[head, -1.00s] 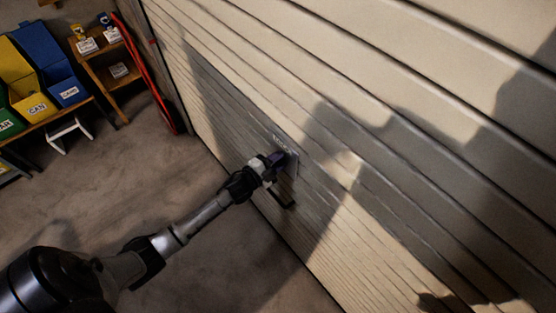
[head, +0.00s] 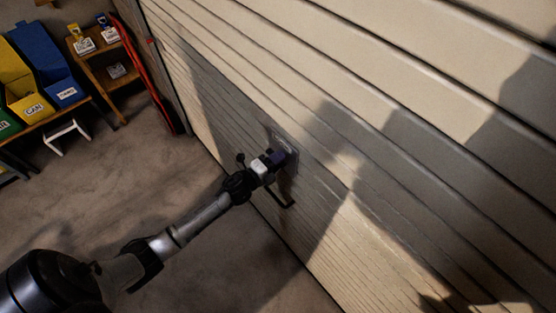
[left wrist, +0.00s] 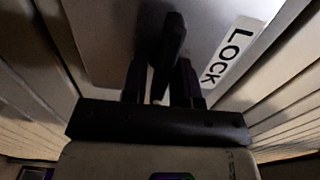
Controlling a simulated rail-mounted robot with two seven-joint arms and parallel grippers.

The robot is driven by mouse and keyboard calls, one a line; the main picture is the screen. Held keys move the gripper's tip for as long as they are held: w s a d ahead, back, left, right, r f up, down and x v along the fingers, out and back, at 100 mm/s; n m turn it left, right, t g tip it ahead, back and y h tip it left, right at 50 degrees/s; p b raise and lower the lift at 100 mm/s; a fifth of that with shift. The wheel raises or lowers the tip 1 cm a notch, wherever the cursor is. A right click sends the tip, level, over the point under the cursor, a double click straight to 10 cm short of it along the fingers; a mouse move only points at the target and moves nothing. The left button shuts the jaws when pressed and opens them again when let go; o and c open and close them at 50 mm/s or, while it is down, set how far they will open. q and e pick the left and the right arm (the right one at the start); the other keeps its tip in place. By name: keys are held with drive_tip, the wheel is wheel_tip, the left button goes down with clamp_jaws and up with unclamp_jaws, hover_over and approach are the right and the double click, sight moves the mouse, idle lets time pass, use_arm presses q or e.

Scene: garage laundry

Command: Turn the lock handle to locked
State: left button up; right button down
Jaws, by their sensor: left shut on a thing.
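The lock handle (left wrist: 168,50) is a dark lever on a grey plate (left wrist: 100,40) with a white label reading LOCK (left wrist: 232,50) in the left wrist view. My left gripper (left wrist: 161,78) has one finger on each side of the lever and is shut on it. In the head view my left gripper (head: 279,158) is at the plate (head: 288,143) low on the garage door and hides the lever. The lever stands roughly upright in the left wrist picture, slanted against the label. My right gripper is not in view.
The ribbed beige garage door (head: 400,150) fills the right side. Yellow and blue bins (head: 40,60), a wooden shelf (head: 110,60) and a red upright frame (head: 150,80) stand at upper left. The floor between is clear.

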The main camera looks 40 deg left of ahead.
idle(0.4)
use_arm(q)
drive_tip(key=o, duration=0.7)
drive_tip(key=shift+c, duration=0.2)
drive_tip(key=shift+s+a, duration=0.1)
drive_tip(key=shift+s, duration=0.4)
drive_tip(key=s+a+b, duration=0.1)
drive_tip(key=s+a, duration=0.1)
drive_tip(key=s, duration=1)
drive_tip(key=shift+s+b, duration=0.3)
drive_tip(key=shift+b, duration=0.1)
drive_tip(key=shift+a, duration=0.1)
